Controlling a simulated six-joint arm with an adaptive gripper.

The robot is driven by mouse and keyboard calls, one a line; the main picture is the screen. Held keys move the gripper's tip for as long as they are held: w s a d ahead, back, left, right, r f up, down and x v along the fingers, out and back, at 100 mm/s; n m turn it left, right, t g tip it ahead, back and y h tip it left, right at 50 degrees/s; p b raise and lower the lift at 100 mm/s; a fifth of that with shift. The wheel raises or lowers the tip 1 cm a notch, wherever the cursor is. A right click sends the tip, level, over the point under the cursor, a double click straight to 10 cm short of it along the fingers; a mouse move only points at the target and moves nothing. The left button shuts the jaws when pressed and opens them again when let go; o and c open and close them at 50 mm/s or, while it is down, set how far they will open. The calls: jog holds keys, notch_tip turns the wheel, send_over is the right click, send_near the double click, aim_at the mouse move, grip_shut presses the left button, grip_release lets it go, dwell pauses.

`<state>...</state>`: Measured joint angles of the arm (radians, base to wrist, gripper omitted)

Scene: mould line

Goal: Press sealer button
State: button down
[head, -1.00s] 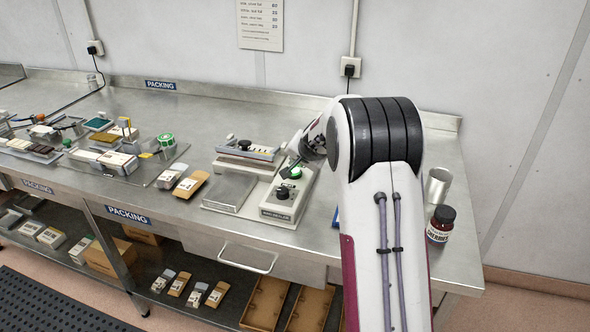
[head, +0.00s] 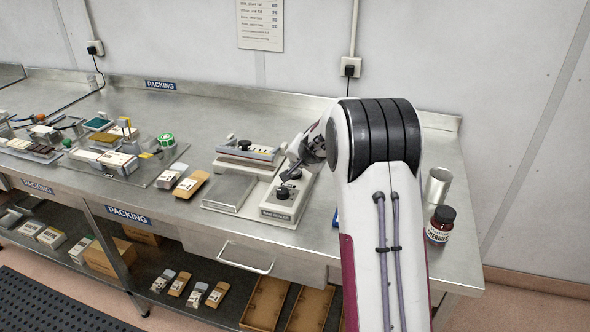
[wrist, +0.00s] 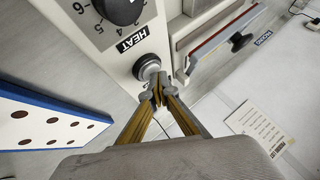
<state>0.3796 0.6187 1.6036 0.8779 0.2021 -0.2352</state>
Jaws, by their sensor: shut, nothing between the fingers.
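The heat sealer (head: 278,214) stands on the steel bench, a pale box with a black knob (head: 283,191) on top. In the wrist view the sealer's panel (wrist: 112,50) shows the black dial (wrist: 122,8) and the word HEAT. A round grey button (wrist: 147,66) sits past that label. My gripper (wrist: 159,88) is shut and empty, its fingertips right at the button's edge, seemingly touching it. In the head view my gripper (head: 287,174) is low over the sealer's top, and the button is hidden there. How far the button is pressed cannot be told.
The sealer's jaw with a dark handle (head: 245,145) lies behind a flat metal plate (head: 230,191). Wrapped bars (head: 191,184) lie to the left. A metal cup (head: 437,187) and a labelled jar (head: 440,224) stand at the right. A blue-edged board (wrist: 45,115) is close by in the wrist view.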

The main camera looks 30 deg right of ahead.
dwell(0.4)
jog(key=shift+r, duration=0.55)
jog(key=shift+r, duration=2.85)
